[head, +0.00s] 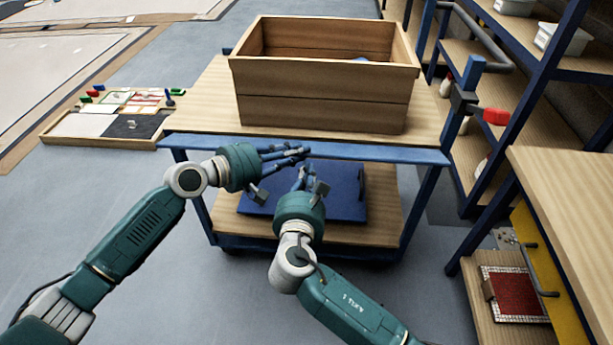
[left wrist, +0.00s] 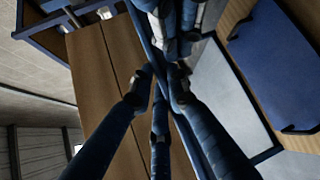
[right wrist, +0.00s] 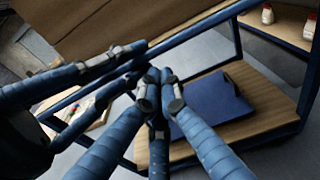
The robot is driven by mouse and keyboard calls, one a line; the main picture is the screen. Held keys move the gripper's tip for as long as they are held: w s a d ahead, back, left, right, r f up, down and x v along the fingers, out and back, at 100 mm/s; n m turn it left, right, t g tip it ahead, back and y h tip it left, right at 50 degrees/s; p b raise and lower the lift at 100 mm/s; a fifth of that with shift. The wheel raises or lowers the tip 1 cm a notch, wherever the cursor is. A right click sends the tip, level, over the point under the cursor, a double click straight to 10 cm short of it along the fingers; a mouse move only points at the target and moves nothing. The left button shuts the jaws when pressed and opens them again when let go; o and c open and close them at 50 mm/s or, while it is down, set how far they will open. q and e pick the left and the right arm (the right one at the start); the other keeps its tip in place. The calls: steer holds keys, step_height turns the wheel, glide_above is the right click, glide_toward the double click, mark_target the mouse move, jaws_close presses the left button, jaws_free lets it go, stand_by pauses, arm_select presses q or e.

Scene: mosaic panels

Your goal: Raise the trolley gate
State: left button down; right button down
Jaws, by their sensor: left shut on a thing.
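The trolley has a wooden top (head: 200,115) on a blue frame. A blue bar (head: 385,153) runs along its front edge; I cannot tell whether this bar is the gate. My left gripper (head: 303,151) is shut at the middle of this front edge, on what looks like the blue bar, which passes by its fingers in the left wrist view (left wrist: 143,38). My right gripper (head: 301,172) is just below and in front of the edge. Its fingertips (right wrist: 157,88) are close together, with nothing visible between them.
A wooden crate (head: 320,105) stands on the trolley top. A blue flat panel or case (head: 345,190) lies on the lower shelf (head: 385,215). A blue rack (head: 530,75) and a wooden bench (head: 570,200) stand at the right.

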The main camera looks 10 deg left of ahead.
steer(key=shift+w+r, duration=0.3)
steer(key=shift+r, duration=0.6)
arm_select(q)
steer(key=c, duration=1.7)
jaws_free()
steer(key=shift+f, duration=0.1)
arm_select(e)
steer(key=shift+r, duration=0.1)
arm_select(q)
steer(key=shift+o, duration=0.2)
steer(key=shift+s+f, duration=0.1)
